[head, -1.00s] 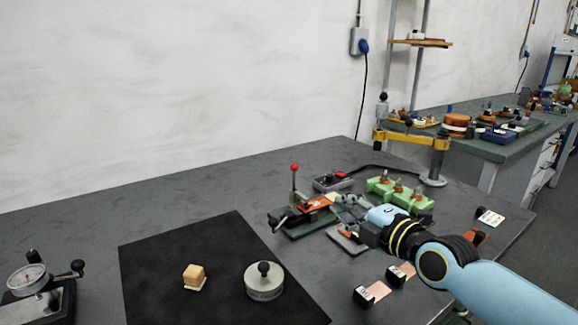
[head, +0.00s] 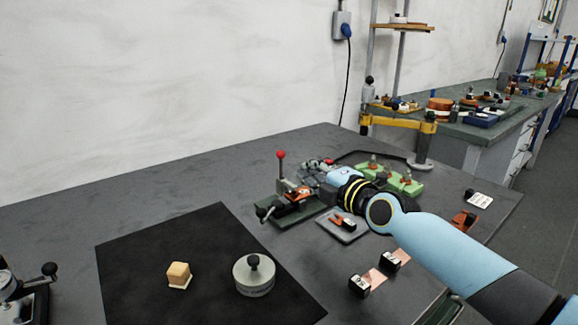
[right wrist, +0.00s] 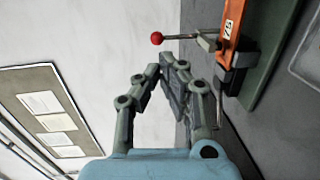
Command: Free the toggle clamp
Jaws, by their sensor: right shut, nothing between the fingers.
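The toggle clamp stands on a green base (head: 290,217), its lever topped by a red ball (head: 281,154) pointing up in the head view. An orange part (head: 300,193) sits on the base beside the lever. In the right wrist view the red ball (right wrist: 157,38) and the orange part (right wrist: 232,35) with a small label show beyond my fingers. My right gripper (head: 312,165) is shut and empty, just behind and right of the clamp, apart from the red ball. It also shows in the right wrist view (right wrist: 162,68). My left gripper is not in view.
A black mat (head: 205,270) holds a wooden block (head: 178,274) and a round weight (head: 254,276). A small grey plate (head: 341,227) lies in front of my right arm. A yellow-armed stand (head: 400,124) is behind.

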